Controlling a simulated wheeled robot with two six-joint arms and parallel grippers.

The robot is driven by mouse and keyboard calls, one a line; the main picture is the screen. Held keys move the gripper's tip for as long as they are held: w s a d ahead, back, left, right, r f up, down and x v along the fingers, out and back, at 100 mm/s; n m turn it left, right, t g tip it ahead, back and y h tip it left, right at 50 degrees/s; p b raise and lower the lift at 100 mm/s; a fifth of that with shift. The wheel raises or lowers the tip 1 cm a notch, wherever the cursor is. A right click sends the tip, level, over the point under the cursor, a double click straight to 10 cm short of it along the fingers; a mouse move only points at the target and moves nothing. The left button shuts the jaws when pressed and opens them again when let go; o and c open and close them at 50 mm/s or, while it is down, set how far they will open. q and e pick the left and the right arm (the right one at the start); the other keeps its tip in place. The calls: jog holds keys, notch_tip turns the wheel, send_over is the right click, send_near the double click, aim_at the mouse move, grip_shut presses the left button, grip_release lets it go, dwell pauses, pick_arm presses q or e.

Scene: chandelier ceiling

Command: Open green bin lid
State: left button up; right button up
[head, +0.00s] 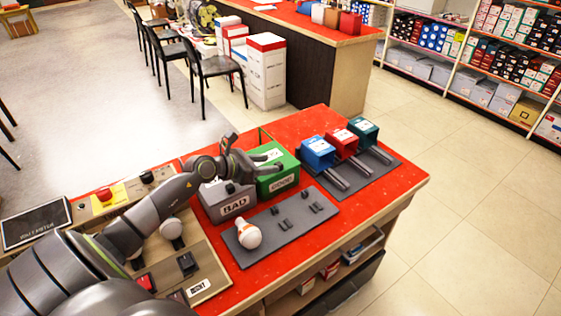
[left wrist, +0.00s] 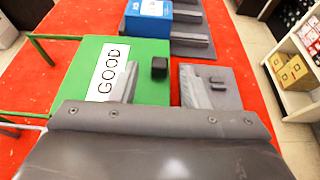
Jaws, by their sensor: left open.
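The green bin (head: 284,172) stands on the red tabletop, with a "GOOD" label on its front. Its lid lies flat and closed on top; in the left wrist view the lid (left wrist: 88,55) shows a white "GOOD" label and a small black knob (left wrist: 160,67). My left gripper (head: 266,163) is over the lid, its fingers spread. In the left wrist view the open fingers (left wrist: 158,84) stand either side of the knob's line, with nothing held between them. I cannot tell whether a finger touches the lid. My right gripper is not in view.
The grey "BAD" bin (head: 229,205) stands left of the green one. A grey mat (head: 272,238) in front holds a bulb (head: 248,234). Blue (head: 317,152), red (head: 341,143) and dark green (head: 364,130) boxes stand to the right. Thin green bars (left wrist: 40,37) rise behind the bin.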

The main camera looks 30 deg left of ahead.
aim_at(280, 163)
pick_arm(q)
jog(key=x, duration=0.6)
grip_shut()
dwell(0.3)
